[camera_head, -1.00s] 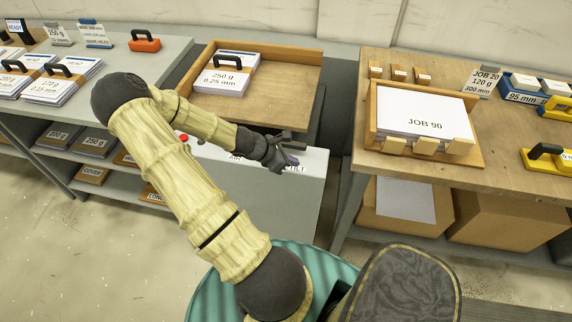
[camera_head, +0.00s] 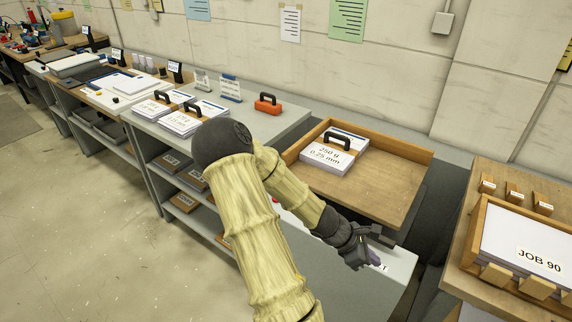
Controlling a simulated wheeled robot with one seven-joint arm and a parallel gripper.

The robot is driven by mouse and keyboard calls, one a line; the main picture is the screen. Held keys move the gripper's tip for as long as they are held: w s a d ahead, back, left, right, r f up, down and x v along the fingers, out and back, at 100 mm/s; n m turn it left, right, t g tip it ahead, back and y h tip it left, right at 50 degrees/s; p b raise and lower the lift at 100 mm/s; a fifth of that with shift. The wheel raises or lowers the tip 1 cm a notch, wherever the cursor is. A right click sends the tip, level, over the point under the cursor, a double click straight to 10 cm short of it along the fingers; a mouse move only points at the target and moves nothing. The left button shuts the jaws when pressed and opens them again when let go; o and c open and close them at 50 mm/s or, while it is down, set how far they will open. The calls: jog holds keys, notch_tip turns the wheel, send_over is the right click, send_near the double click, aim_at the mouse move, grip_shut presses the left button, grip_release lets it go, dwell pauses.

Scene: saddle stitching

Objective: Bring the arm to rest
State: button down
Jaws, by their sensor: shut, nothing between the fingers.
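My arm is bent at the elbow, with its forearm reaching down and to the right.
To the right, a wooden holder (camera_head: 480,222) bears the JOB 90 stack. Open floor (camera_head: 100,220) lies left.

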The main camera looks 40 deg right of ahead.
jog(key=w+a+r+m+t+y, duration=0.1)
jog(key=w+a+m+t+y, duration=0.15)
jog(key=w+a, duration=0.35)
jog(key=w+a+r+m+t+y, duration=0.1)
jog(key=w+a+m+t, duration=0.2)
jog(key=a, duration=0.5)
jog(key=w+a+r+m+t+y, duration=0.1)
jog(key=a+r+m, duration=0.1)
jog(key=a+r, duration=0.3)
jog(key=w+a+r+m+t+y+p, duration=0.1)
jog(key=a+r, duration=0.4)
jog(key=a, duration=0.9)
jog(key=shift+w+r+m+t+y, duration=0.35)
jog(key=shift+w+r+m+y, duration=0.05)
jog(key=shift+w+m+y, duration=0.4)
jog(key=shift+s, duration=0.1)
